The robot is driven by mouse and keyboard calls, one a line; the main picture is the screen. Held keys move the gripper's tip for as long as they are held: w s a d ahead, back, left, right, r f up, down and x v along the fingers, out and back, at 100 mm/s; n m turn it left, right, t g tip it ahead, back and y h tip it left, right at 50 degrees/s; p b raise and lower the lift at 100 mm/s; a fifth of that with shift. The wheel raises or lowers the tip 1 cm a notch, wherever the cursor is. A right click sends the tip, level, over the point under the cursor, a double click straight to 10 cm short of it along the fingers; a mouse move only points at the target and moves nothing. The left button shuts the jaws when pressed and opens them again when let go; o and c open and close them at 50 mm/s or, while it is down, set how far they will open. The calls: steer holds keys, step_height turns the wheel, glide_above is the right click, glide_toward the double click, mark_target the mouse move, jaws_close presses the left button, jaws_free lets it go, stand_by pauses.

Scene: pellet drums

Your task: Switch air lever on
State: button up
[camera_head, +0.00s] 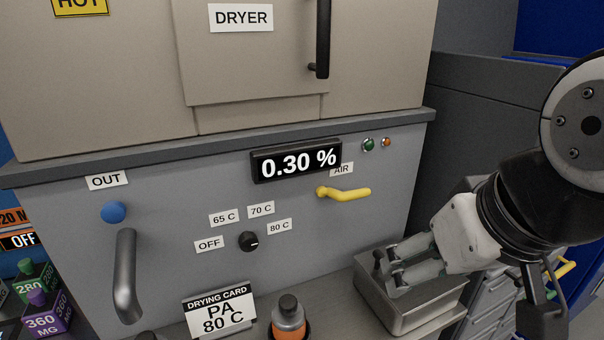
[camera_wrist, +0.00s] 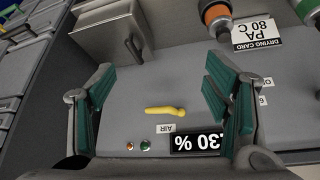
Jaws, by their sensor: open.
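The yellow air lever (camera_head: 345,194) sits on the grey front panel of the dryer, just below the AIR label (camera_head: 341,169). It lies nearly level, its handle reaching right from its pivot. My gripper (camera_head: 397,264) is open and empty, lower right of the lever and apart from it, above a metal box. In the wrist view, where the picture is upside down, the lever (camera_wrist: 166,111) shows whole between the green-padded fingers of my gripper (camera_wrist: 160,78), with panel behind it. Nothing hides the lever in either view.
A metal box (camera_head: 432,312) with a small black knob stands below my gripper. A display (camera_head: 296,161) reading 0.30 % is up and left of the lever. A dial (camera_head: 249,241), a grey handle (camera_head: 125,277), a drying card (camera_head: 221,309) and an orange-banded bottle (camera_head: 288,318) are farther left.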

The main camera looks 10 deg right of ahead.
steer(key=shift+w+r, duration=0.15)
steer(key=shift+w, duration=0.1)
steer(key=c, duration=0.4)
steer(key=w+r, duration=0.1)
steer(key=w, duration=0.2)
steer(key=shift+r, duration=0.35)
steer(key=c, duration=1)
steer(key=shift+n+y, duration=0.5)
steer(key=shift+n, duration=0.2)
steer(key=w+r, duration=0.1)
steer(key=w, duration=0.2)
steer(key=w+r, duration=0.1)
steer(key=w, duration=0.1)
steer(key=w+r, duration=0.1)
steer(key=w, duration=0.2)
steer(key=shift+w+d+r+b, duration=0.15)
steer(key=shift+w+r+b, duration=0.1)
steer(key=shift+w+b, duration=0.15)
jaws_close()
steer(key=w+d+r+n+y, duration=0.1)
steer(key=w+d+r, duration=0.1)
steer(key=w, duration=1.2)
steer(key=shift+w+d+r+n+t+b, duration=0.2)
steer(key=shift+d+r+n+t+b, duration=0.15)
steer(key=shift+d, duration=0.35)
